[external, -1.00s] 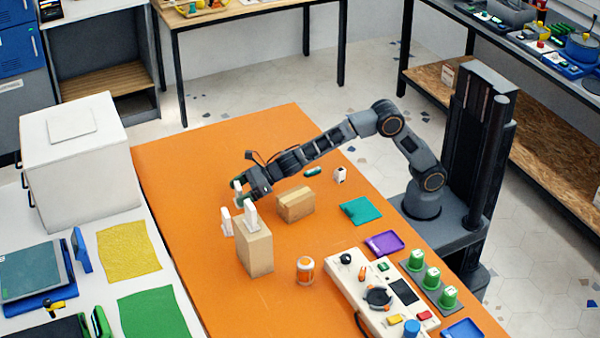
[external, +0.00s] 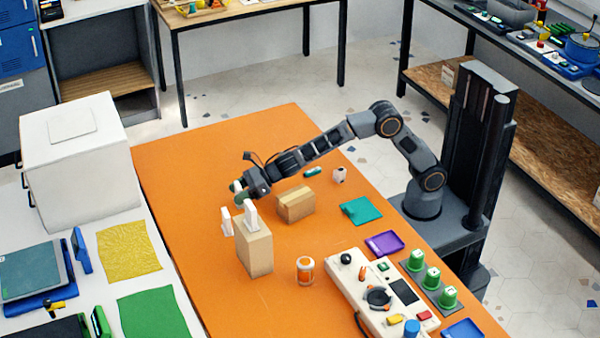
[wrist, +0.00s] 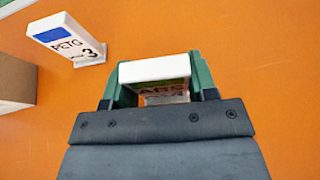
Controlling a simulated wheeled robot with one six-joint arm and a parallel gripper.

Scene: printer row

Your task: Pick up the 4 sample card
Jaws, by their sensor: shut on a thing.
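My gripper (wrist: 160,85) is shut on a white sample card (wrist: 155,68), between its green fingers in the wrist view. The card has a green patch and dark lettering that looks like "ABS"; its number is not readable. In the external view my gripper (external: 241,192) is above the orange table near its far left edge, with the white card (external: 235,186) partly hidden by the fingers. Another white card (wrist: 70,38), with a blue patch and marked PETG 3, stands left of my gripper in the wrist view.
A lower box (external: 295,204) lies to the right. The orange table (external: 190,160) is clear beyond the gripper.

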